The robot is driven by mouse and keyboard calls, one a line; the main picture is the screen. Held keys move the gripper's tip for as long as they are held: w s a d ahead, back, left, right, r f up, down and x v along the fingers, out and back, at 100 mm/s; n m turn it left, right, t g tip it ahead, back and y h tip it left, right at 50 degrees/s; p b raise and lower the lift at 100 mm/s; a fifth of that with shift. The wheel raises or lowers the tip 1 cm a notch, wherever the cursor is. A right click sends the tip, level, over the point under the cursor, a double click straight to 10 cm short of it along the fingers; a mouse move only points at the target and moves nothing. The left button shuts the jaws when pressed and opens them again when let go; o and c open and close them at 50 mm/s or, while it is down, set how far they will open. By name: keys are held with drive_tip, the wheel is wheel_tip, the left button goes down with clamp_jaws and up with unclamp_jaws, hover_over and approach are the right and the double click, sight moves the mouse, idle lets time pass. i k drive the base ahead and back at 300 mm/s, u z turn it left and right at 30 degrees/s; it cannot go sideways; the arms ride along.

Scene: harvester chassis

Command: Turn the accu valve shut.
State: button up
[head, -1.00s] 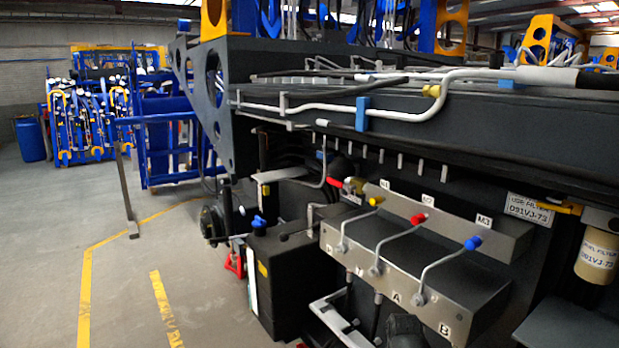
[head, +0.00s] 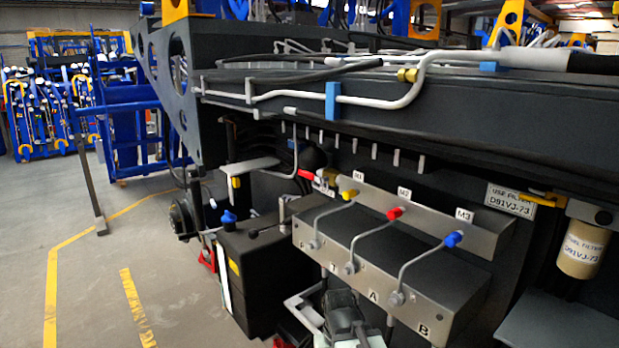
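A small valve with a red handle (head: 307,175) and a brass-coloured body (head: 328,178) sits at the left end of the labelled metal plate, under the chassis beam. It looks like the accu valve, but I read no such label on it. The handle points out to the left; I cannot tell from this whether the valve is open or shut. A grey-green part of my arm, apparently with my gripper (head: 345,322), shows at the bottom edge, below and apart from the valve. Its fingers are not clear, and I see nothing held.
A steel valve block (head: 385,275) stands in front, with bent levers tipped yellow (head: 349,194), red (head: 395,213) and blue (head: 453,239). A black tank (head: 250,265) is to its left and a fuel filter (head: 583,247) to its right. Open floor lies at the left.

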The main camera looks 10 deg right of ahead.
sight(304, 173)
drive_tip(key=z, duration=0.05)
drive_tip(key=k, duration=0.6)
drive_tip(key=u, duration=0.15)
drive_tip(key=i, duration=0.6)
drive_tip(key=u, duration=0.6)
drive_tip(key=i, duration=0.7)
drive_tip(key=u, duration=0.3)
drive_tip(key=k, duration=0.75)
drive_tip(key=u, duration=0.25)
drive_tip(key=i, duration=0.75)
drive_tip(key=z, duration=0.1)
